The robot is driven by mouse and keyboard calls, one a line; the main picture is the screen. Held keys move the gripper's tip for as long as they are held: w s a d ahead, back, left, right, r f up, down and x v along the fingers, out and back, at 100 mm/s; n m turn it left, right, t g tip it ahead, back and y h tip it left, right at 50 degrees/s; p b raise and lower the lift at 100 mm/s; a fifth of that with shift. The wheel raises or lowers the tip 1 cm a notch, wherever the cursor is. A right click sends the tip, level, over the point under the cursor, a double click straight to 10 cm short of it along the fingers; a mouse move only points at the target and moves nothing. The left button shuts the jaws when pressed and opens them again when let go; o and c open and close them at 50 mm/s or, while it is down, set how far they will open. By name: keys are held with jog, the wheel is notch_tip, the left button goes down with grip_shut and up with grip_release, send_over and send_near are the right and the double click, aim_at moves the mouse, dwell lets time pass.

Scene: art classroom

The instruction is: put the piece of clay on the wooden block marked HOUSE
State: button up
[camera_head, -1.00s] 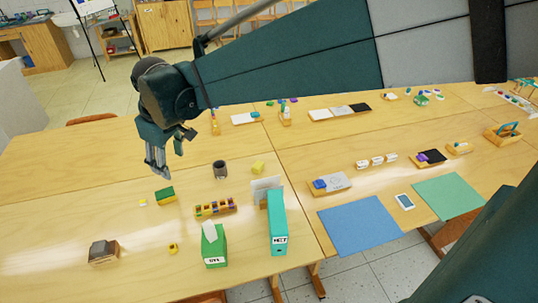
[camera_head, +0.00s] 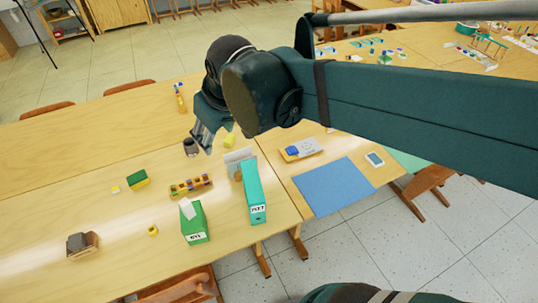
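I cannot make out the word HOUSE anywhere, and no piece of clay can be told for certain. A dark grey lump (camera_head: 77,242) sits with a brown wooden piece (camera_head: 92,243) at the table's front left; its material and any marking are too small to tell. My gripper (camera_head: 203,143) hangs fingers down over the table, near the dark cup. I see nothing held in it, but its finger gap is unclear.
A blue mat (camera_head: 333,186) lies right. The left tabletop is mostly clear.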

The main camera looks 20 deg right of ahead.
jog(key=s+d+f+m+t+h, duration=0.1)
jog(key=s+d+f+m+t, duration=0.1)
jog(key=s+d, duration=0.8)
jog(key=shift+s+d+f+m, duration=0.3)
jog(key=shift+f+m, duration=0.55)
jog(key=shift+m, duration=0.35)
